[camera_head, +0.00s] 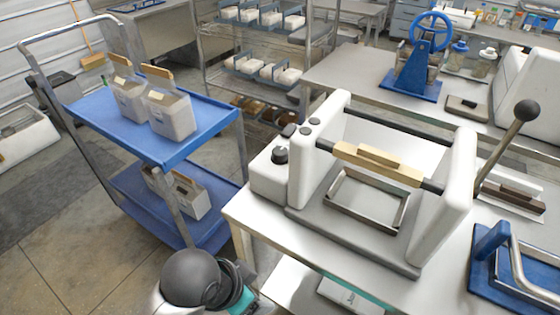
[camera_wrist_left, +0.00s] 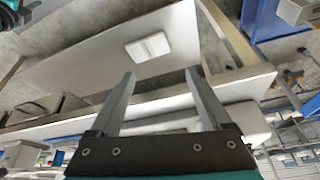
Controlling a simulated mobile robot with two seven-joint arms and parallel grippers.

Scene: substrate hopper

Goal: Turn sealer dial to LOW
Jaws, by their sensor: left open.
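The sealer (camera_head: 440,195) is a white and grey machine with a wooden-handled bar, on the white table. Its dial (camera_head: 280,154) is a dark knob on the control box at the machine's left end; its setting is too small to read. Small dark knobs or buttons sit on the nearby end housing. My left arm comes in at the bottom of the head view, below and left of the dial, clear of it. My left gripper (camera_wrist_left: 158,73) is open and empty in the left wrist view, its two grey fingers spread. The dial cannot be made out there. My right gripper is not seen.
A blue cart (camera_head: 210,116) with open boxes stands left of the table. The white table's (camera_head: 250,218) front-left edge lies between my left arm and the sealer. A white box (camera_wrist_left: 148,46) lies on a lower shelf. A blue-based tool (camera_head: 490,270) sits at right.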

